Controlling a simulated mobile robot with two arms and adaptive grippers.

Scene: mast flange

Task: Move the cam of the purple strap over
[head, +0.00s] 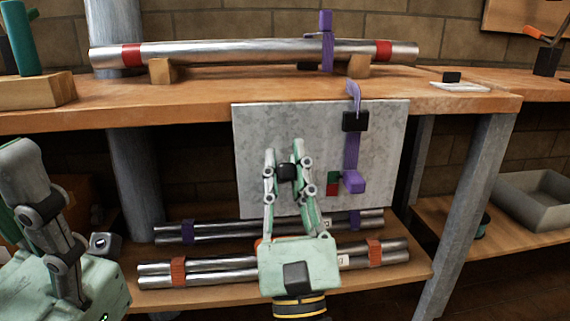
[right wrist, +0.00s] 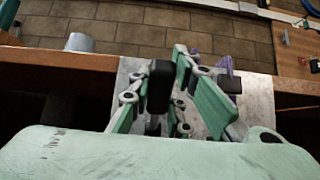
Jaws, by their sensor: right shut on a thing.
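A purple strap (head: 351,150) hangs down a grey panel (head: 255,130) at the table's front edge. A black block (head: 355,121) sits across its upper part and a purple block (head: 353,182) is at its lower end. Another purple upright piece (head: 326,50) stands at the pipe on the table. I cannot tell which part is the cam. My right gripper (head: 285,168) is in front of the panel, left of the strap, shut on a small black piece (head: 287,172). The right wrist view shows this piece (right wrist: 160,86) between the fingers. My left gripper (head: 45,205) is at the far left, partly cut off.
A metal pipe (head: 220,54) with red bands lies on wooden blocks on the table (head: 200,90). A red and green marker (head: 333,183) is on the panel. Bundled pipes (head: 200,268) lie on the lower shelf. A table leg (head: 470,200) stands at right.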

